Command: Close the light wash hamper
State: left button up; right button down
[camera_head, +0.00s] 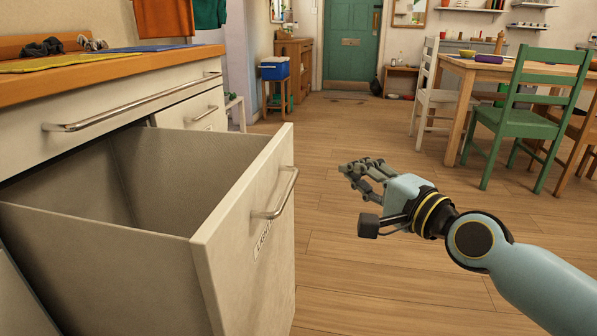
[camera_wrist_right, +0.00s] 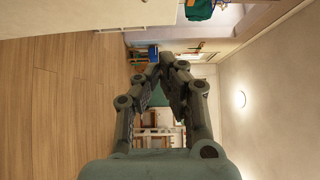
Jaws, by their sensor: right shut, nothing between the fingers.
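The light wash hamper (camera_head: 220,225) is a pull-out bin with a pale front panel, standing pulled out from the cabinet at the left of the head view. Its inside shows and looks empty. A label, partly readable, and a metal bar handle (camera_head: 277,194) are on its front panel. My right gripper (camera_head: 352,172) is to the right of the panel, apart from the handle, with its fingers pointing left and away. It is shut and empty. The wrist view shows its fingers (camera_wrist_right: 165,62) meeting at the tips. My left gripper is in neither view.
The wooden counter (camera_head: 100,66) above the hamper holds cloths and dark socks. A closed drawer with a long handle (camera_head: 130,104) is under it. A green chair (camera_head: 525,110) and a table stand at the back right. The wooden floor around my right gripper is clear.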

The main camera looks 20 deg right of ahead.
jog(key=b, duration=0.2)
send_near(289, 144)
jog(key=w+d, duration=0.2)
jog(key=w, duration=0.1)
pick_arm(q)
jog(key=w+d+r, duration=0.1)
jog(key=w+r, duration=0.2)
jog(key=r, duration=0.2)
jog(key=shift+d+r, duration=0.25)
pick_arm(e)
jog(key=shift+w+a, duration=0.4)
jog(key=shift+a, duration=0.35)
jog(key=shift+w+a, duration=0.4)
jog(key=shift+a, duration=0.4)
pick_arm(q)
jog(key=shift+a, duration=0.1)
